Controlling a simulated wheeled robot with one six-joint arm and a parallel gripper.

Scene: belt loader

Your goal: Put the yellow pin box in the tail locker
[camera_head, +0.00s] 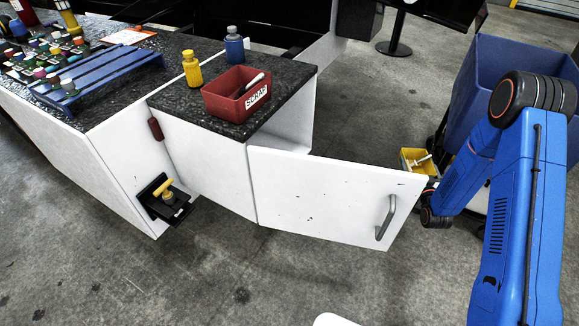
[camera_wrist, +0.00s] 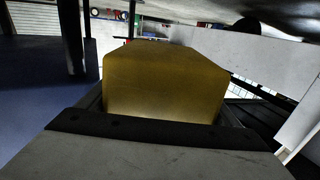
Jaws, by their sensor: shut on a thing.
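The yellow pin box (camera_head: 411,155) is at the right in the head view, just beyond the free edge of the white locker door. A pale piece shows in it. It fills the middle of the wrist view (camera_wrist: 163,85), held between the jaws of my gripper (camera_wrist: 162,108). In the head view the jaws are largely hidden behind the door edge and my arm. The tail locker (camera_head: 205,165) is the white cabinet at the counter's end. Its door (camera_head: 325,195), with a grey handle (camera_head: 386,218), stands open to the right. Only a sliver of its inside shows.
A red scrap bin (camera_head: 222,100), a yellow bottle (camera_head: 192,70) and a blue bottle (camera_head: 234,48) stand on the counter above the locker. A large blue bin (camera_head: 490,75) stands behind my arm. The floor before the door is clear.

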